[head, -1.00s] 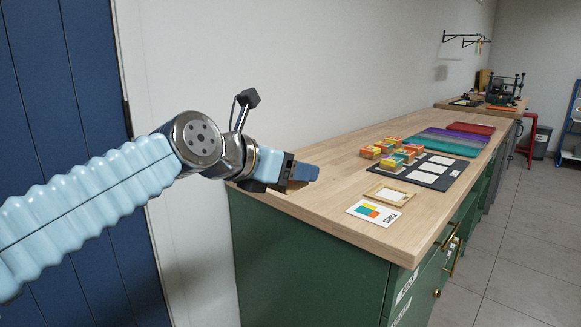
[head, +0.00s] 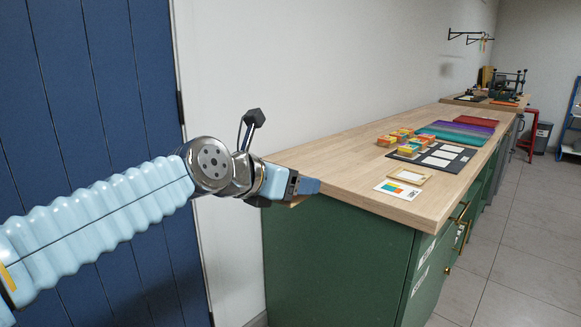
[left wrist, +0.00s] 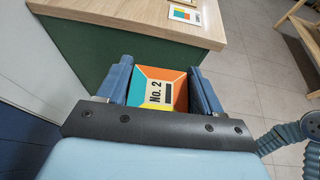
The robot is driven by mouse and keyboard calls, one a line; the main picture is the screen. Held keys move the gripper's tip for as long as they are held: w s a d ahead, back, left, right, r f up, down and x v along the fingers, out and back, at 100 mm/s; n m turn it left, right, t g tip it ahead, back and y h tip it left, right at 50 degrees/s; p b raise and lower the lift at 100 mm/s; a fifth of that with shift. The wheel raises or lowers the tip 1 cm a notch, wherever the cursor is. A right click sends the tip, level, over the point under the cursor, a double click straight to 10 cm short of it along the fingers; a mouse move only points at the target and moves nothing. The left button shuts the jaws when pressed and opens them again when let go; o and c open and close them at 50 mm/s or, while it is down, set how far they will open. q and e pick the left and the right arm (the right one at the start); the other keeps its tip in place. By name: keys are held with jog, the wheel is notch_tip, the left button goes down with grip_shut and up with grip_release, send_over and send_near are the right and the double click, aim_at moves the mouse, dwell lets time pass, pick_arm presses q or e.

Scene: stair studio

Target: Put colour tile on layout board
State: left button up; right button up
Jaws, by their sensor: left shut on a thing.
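My left gripper (head: 305,186) is near the left end of the wooden counter in the head view. In the left wrist view my left gripper (left wrist: 163,88) is shut on a colour tile (left wrist: 178,92) with orange, teal and yellow areas and a "No. 2" label. The tile is hidden behind the fingers in the head view. The dark layout board (head: 450,161) with pale rectangles lies on the counter, to the right of the gripper and well apart from it. Several coloured tiles (head: 408,149) sit at its left edge. My right gripper is not in view.
A colour card (head: 397,190) and a small wooden frame (head: 411,176) lie near the counter's front edge. Teal, purple and red sheets (head: 475,121) lie beyond the board. The green cabinet (head: 330,260) stands below the counter (head: 330,160), whose near left top is clear.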

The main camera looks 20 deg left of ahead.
pick_arm(q)
jog(key=w+f+n+y, duration=0.1)
jog(key=w+f, duration=0.2)
jog(key=f, duration=0.7)
jog(key=w+f+n+y, duration=0.1)
jog(key=w+f, duration=0.2)
jog(key=f, duration=0.8)
jog(key=w+f+n+y, duration=0.1)
jog(key=w+f+y, duration=0.1)
jog(key=f, duration=0.9)
jog(key=shift+w+f+t, duration=0.2)
jog(key=shift+w+t, duration=0.1)
jog(key=shift+w, duration=0.55)
